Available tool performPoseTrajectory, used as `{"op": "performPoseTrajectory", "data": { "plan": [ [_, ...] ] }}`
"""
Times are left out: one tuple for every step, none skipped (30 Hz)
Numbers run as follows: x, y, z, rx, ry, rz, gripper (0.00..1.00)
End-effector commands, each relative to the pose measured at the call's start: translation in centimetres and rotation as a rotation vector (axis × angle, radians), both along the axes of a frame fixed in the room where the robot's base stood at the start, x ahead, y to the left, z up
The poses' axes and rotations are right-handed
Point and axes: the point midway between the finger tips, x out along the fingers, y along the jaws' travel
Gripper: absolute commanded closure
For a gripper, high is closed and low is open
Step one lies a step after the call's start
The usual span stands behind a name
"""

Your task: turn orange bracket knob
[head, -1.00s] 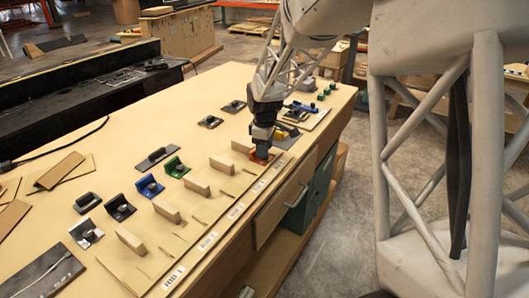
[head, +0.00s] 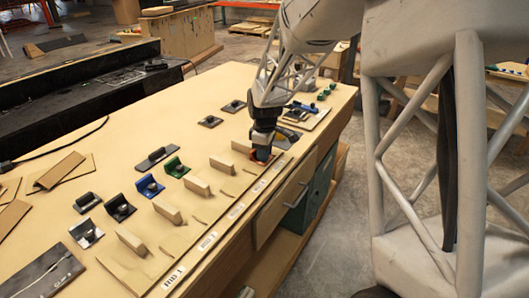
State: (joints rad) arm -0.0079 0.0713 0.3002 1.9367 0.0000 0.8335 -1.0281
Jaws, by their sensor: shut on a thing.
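The orange bracket (head: 275,155) shows only as a thin orange edge around the tips of my gripper, near the right front edge of the wooden bench. Its knob is hidden by my gripper. My gripper (head: 261,154) points down over the bracket, with its dark fingers low inside it. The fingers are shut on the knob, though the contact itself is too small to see.
A green bracket (head: 176,166), a blue bracket (head: 149,186) and a black bracket (head: 119,206) stand in a row to the left. Wooden blocks (head: 196,186) line the front strip. A yellow piece (head: 281,136) is close behind my gripper. The bench (head: 150,115) is clear at its back middle.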

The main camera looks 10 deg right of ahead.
Motion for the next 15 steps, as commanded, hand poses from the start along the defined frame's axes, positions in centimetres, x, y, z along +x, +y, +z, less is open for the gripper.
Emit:
{"op": "performPoseTrajectory", "data": {
  "plan": [
    [0.01, -0.01, 0.01, 0.0, 0.0, -0.007, 0.98],
    [0.0, -0.01, 0.0, 0.0, 0.0, -0.013, 0.98],
    [0.0, -0.01, 0.0, 0.0, 0.0, -0.024, 0.98],
    [0.0, -0.01, -0.01, 0.0, 0.0, -0.034, 0.98],
    [0.0, -0.01, -0.01, 0.0, 0.0, -0.044, 0.98],
    [0.01, -0.02, -0.01, 0.0, 0.0, -0.06, 0.98],
    [0.02, -0.02, -0.01, 0.0, 0.0, -0.074, 0.98],
    [0.03, -0.03, 0.0, 0.0, 0.0, -0.089, 0.98],
    [0.04, -0.03, 0.02, 0.0, 0.0, -0.111, 0.98],
    [0.06, -0.04, 0.04, -0.001, -0.001, -0.13, 0.98],
    [0.06, -0.04, 0.05, 0.0, -0.001, -0.148, 0.98],
    [0.06, -0.05, 0.06, 0.0, -0.001, -0.175, 0.98],
    [0.06, -0.05, 0.06, 0.0, -0.001, -0.196, 0.98],
    [0.05, -0.05, 0.05, 0.0, -0.001, -0.216, 0.98],
    [0.04, -0.06, 0.04, 0.0, -0.001, -0.245, 0.98]
  ]
}}
